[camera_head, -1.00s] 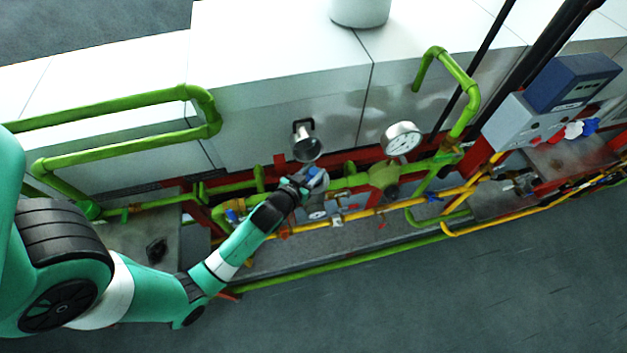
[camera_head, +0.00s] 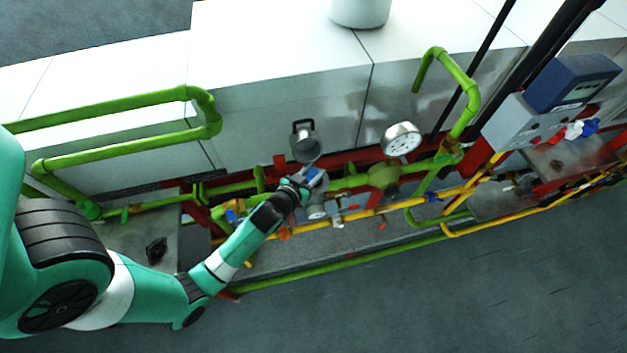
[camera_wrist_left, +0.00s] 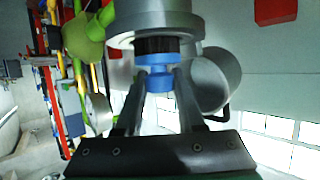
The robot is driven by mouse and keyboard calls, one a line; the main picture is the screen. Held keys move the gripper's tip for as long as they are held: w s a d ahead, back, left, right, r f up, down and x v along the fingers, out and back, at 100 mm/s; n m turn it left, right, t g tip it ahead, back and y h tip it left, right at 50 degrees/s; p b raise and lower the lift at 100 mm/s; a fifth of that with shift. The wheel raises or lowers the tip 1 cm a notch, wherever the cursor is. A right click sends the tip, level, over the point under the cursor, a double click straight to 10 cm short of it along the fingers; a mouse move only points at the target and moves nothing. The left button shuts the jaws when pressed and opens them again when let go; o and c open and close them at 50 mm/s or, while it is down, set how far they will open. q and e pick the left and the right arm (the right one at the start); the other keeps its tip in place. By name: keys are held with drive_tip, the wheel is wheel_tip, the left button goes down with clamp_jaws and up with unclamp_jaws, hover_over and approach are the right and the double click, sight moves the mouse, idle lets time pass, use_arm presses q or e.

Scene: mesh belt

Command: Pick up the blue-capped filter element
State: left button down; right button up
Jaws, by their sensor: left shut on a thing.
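The blue-capped filter element (camera_wrist_left: 160,78) shows in the left wrist view between the two fingers of my left gripper (camera_wrist_left: 158,92), which is shut on its blue cap. A dark band sits above the cap, directly under a round grey metal housing (camera_wrist_left: 155,18). I cannot tell whether the element is still seated in that housing. In the head view my left gripper (camera_head: 306,184) is among the pipes near the middle, with a bit of blue (camera_head: 316,175) at its tip. My right gripper is not in view.
A metal cup-like part with a handle (camera_head: 305,143) stands just behind my gripper. A pressure gauge (camera_head: 401,139) and green valve body (camera_head: 384,175) are to the right. Green and yellow pipes run close around the gripper. Open floor (camera_head: 420,305) lies in front.

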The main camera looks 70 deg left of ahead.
use_arm(q)
wheel_tip(320, 180, up, 10)
drive_tip(key=shift+r+p, duration=0.1)
drive_tip(key=shift+p, duration=0.95)
